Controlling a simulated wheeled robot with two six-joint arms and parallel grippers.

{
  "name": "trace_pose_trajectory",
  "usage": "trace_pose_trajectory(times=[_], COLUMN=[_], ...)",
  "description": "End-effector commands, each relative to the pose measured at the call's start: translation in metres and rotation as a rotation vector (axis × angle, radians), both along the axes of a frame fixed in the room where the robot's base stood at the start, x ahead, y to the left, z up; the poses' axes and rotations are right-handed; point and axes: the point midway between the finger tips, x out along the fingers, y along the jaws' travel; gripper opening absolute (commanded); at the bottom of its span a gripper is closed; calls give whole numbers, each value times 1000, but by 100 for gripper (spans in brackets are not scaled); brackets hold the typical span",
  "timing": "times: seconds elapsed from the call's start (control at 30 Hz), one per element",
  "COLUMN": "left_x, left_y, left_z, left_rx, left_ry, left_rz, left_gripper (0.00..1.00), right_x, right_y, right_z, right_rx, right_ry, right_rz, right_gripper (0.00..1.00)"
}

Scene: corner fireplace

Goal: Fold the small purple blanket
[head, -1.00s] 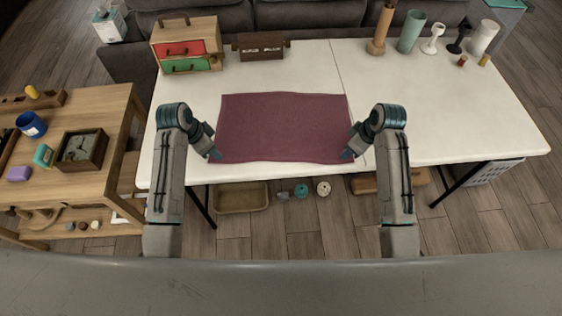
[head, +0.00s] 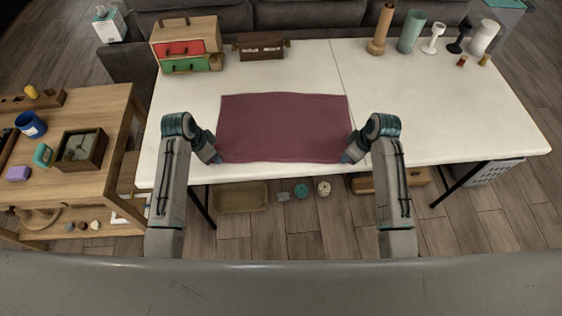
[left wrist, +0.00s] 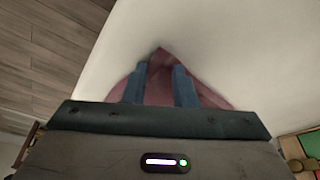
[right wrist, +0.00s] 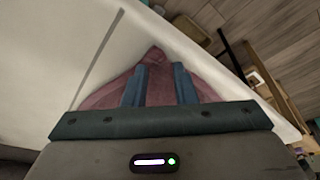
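The purple blanket (head: 282,128) lies flat and spread out on the white table, its near edge close to the table's front edge. My left gripper (head: 217,158) is at its near left corner, and my right gripper (head: 347,158) is at its near right corner. In the left wrist view, the blanket's corner (left wrist: 161,60) shows between and beyond two fingers that stand apart. In the right wrist view, the other corner (right wrist: 154,60) likewise lies between spread fingers. Both grippers look open, with a gap between the fingers. Whether the fingertips touch the cloth is unclear.
The white table (head: 440,110) is clear to the right of the blanket. A small drawer cabinet (head: 186,30) and a brown box (head: 261,46) stand at the back left. Several vases and holders, including a teal cylinder (head: 411,32), stand at the back right. A wooden shelf (head: 100,110) is at left.

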Motion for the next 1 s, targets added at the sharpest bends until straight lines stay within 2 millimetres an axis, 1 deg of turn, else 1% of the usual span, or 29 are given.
trace_pose_trajectory(times=[0.03,0.23,0.73,0.87,1.0], left_x=[-1,-1,-1,-1,-1], left_y=[0,0,0,0,0], left_z=[-1,-1,0,5,15], left_rx=[0,-1,0,1,1], left_ry=[1,2,3,2,2], left_rz=[0,0,0,1,0], left_gripper=[19,0,0,0,0], right_x=[-1,-1,-1,-1,-1], right_y=[0,0,0,0,0], right_z=[-1,-1,0,5,15], right_rx=[0,0,-1,-1,-1], right_ry=[3,3,4,4,3], right_rz=[0,0,0,0,-1], right_gripper=[19,0,0,0,0])
